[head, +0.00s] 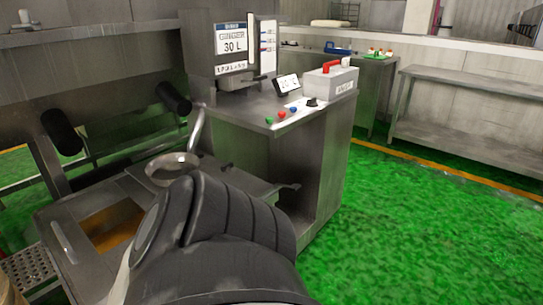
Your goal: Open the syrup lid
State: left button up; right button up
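A flat steel top (60,215) sits low at the left, with a bar handle (65,242) on its left part. Beside the handle is a rectangular amber-brown area (113,226); I cannot tell whether it is an open hatch or a window. No separate lid is clearly visible, and my arm covers part of this top. A round metal bowl or funnel (172,168) with an upright handle is at the back of the top. A dark link of my own arm fills the bottom middle. Neither gripper shows.
A steel drum body (80,80) is at left. Green floor is free at right, before a steel table (470,100).

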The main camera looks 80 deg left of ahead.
aim_at(94, 276)
jog(key=u, duration=3.7)
jog(key=k, duration=0.35)
jog(key=u, duration=0.95)
jog(key=i, duration=1.15)
jog(key=z, duration=0.45)
